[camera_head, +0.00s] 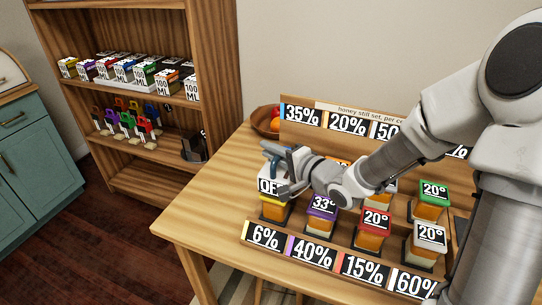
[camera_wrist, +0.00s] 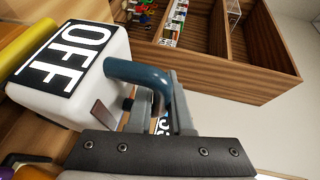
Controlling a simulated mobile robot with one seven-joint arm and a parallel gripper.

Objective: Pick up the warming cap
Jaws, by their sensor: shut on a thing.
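The warming cap is a white block (camera_wrist: 85,65) with a black OFF label and a blue curved handle (camera_wrist: 140,76). In the head view, the cap (camera_head: 266,185) is partly hidden by my gripper and appears over an amber honey jar (camera_head: 274,211) at the left end of the front row. A yellow band (camera_wrist: 28,44) shows along the cap's edge. My gripper (camera_head: 285,163) is shut on the blue handle, at the cap's side. I cannot tell whether the cap still touches the jar.
Neighbouring jars carry a purple-edged 33° cap (camera_head: 322,206), a red-edged 20° cap (camera_head: 375,219), a white 20° cap (camera_head: 430,235) and a green one (camera_head: 433,189). Percent labels (camera_head: 312,259) line the stand's front. A bowl (camera_head: 265,122) sits behind. The table's left side (camera_head: 200,205) is clear.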

